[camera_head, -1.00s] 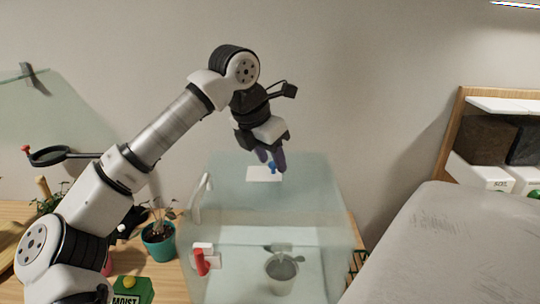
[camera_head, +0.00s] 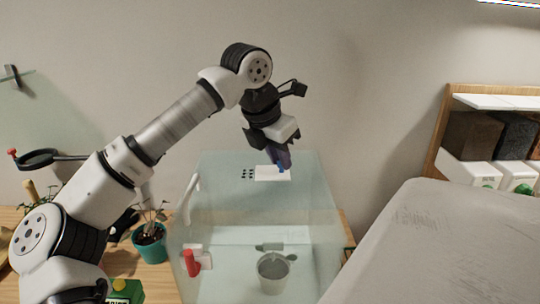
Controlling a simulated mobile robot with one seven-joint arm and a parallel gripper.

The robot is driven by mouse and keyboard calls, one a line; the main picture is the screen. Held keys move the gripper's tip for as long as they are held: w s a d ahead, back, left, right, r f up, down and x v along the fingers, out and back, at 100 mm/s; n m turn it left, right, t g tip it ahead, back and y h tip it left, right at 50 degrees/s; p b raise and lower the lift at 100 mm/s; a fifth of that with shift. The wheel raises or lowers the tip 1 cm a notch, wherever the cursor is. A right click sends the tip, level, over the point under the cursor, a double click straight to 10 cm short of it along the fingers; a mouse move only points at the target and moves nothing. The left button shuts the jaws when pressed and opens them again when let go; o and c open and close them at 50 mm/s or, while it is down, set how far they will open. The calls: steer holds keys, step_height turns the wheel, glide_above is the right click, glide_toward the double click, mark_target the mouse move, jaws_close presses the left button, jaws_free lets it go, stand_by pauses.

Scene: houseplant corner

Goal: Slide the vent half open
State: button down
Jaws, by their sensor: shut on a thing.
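A clear glass case (camera_head: 225,215) stands on the wooden table. On its top is the vent, a white sliding plate (camera_head: 264,174) with a blue knob (camera_head: 281,169). Several dark vent holes (camera_head: 248,173) show just left of the plate. How many more holes lie under the plate is hidden. My gripper (camera_head: 282,160) points down over the plate from above, with its purple fingers shut on the blue knob. The fingers partly hide the knob.
Inside the case stands a grey pot (camera_head: 273,274). A red-handled latch (camera_head: 191,262) is on the case's front left. A teal plant pot (camera_head: 150,244) stands left. A grey padded surface (camera_head: 425,240) and a wooden shelf (camera_head: 470,135) are at right.

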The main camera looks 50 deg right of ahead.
steer(key=shift+w+a, duration=0.1)
steer(key=shift+w, duration=0.1)
steer(key=c, duration=1.3)
jaws_free()
steer(key=shift+a+r, duration=0.1)
steer(key=b+v, duration=0.1)
steer(key=v, duration=1.2)
steer(key=shift+r+b, duration=0.3)
steer(key=shift+b, duration=0.1)
steer(key=shift+a, duration=0.1)
